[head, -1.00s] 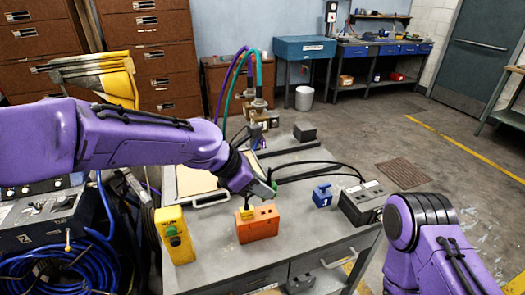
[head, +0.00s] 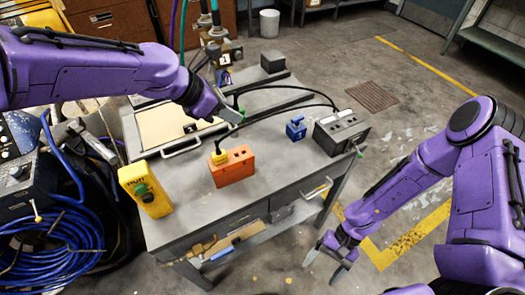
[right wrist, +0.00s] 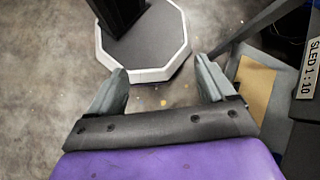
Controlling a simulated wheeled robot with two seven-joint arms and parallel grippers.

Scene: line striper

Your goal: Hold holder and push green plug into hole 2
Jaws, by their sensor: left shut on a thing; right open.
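The orange holder (head: 234,170) stands on the grey workbench (head: 262,195), with dark holes in its top. A yellow plug (head: 218,157) sits at its left end. My left gripper (head: 232,114) is above the bench, behind the holder and apart from it. It is shut on the green plug (head: 243,116), which is mostly hidden; a black cable runs near it. My right gripper (head: 335,255) is open and empty, low in front of the bench's right side. Its two fingers show apart in the right wrist view (right wrist: 160,90). No gripper touches the holder.
A yellow box with a green button (head: 145,190) stands left of the holder. A blue block (head: 296,128) and a grey device (head: 341,132) stand to the right, with black cables arching behind. Bare bench top lies between the holder and blue block.

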